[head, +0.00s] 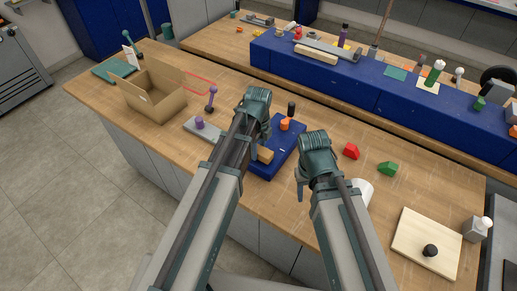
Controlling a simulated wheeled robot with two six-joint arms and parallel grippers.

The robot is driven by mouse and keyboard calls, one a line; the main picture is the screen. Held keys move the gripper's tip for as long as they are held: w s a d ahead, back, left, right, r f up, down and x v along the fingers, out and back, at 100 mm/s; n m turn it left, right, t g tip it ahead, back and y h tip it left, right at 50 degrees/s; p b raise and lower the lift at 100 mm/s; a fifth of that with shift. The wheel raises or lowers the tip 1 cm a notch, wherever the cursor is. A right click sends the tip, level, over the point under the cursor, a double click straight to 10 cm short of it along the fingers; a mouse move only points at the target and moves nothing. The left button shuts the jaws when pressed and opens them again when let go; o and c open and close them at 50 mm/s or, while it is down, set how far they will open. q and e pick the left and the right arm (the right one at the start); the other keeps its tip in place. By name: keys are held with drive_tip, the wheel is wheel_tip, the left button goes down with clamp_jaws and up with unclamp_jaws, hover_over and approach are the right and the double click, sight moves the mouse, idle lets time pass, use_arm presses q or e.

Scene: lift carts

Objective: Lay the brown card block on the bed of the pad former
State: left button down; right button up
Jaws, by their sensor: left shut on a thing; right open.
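The brown card block (265,155) shows just right of my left forearm, at the near left part of a blue device. This blue device (287,155), which looks like the pad former, has an orange part and a black-topped handle at its far end. My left gripper (254,149) is shut on the brown block; its fingers are mostly hidden behind my own arm. I cannot tell whether the block touches the blue bed or is just above it. My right gripper (300,188) is open and empty, pointing down to the right of the blue device.
A cardboard box (150,98) stands open at the left, by a red outline (198,84). A grey plate (205,131) with a purple knob lies left of my arm. A red block (351,151), green block (387,168), white cylinder (363,189) and pale board (425,240) are at right.

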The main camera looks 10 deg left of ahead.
use_arm(q)
drive_tip(key=shift+f+b, duration=0.3)
drive_tip(key=shift+f, duration=0.1)
use_arm(e)
drive_tip(key=shift+f, duration=0.4)
use_arm(q)
drive_tip(key=shift+c, duration=1.3)
unclamp_jaws()
drive_tip(key=shift+r, duration=0.15)
use_arm(e)
drive_tip(key=shift+r, duration=0.15)
use_arm(q)
wheel_tip(320, 180, up, 14)
drive_tip(key=p, duration=1.4)
drive_tip(key=shift+f, duration=0.2)
use_arm(e)
wheel_tip(320, 180, up, 14)
drive_tip(key=shift+f, duration=0.2)
